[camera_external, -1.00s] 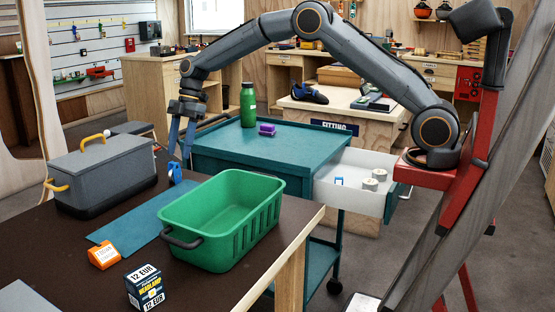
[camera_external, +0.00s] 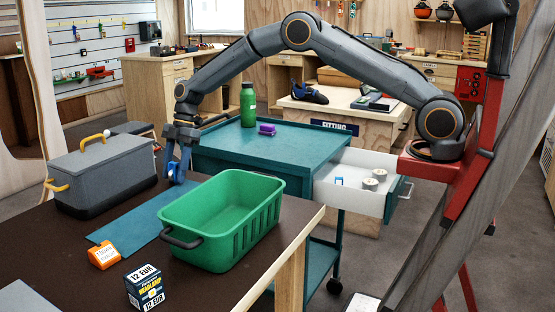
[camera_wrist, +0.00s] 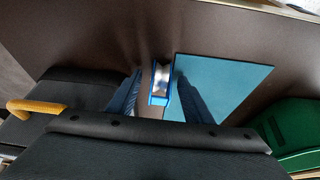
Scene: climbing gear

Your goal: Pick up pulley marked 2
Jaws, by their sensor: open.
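A blue pulley with a silver wheel (camera_wrist: 160,80) stands on the dark table beside the left edge of the blue mat (camera_wrist: 222,80). In the external view the pulley (camera_external: 173,178) is mostly hidden by my gripper (camera_external: 179,165). No number can be read on it. My gripper is open and points down over the pulley. In the wrist view its two blue fingers (camera_wrist: 158,98) are on either side of the pulley, with gaps showing. I cannot tell how far down the pulley they reach.
A grey toolbox (camera_external: 103,182) with a yellow handle stands close to the left of my gripper. A green crate (camera_external: 222,222) stands to the right. A teal cart (camera_external: 250,150) stands behind.

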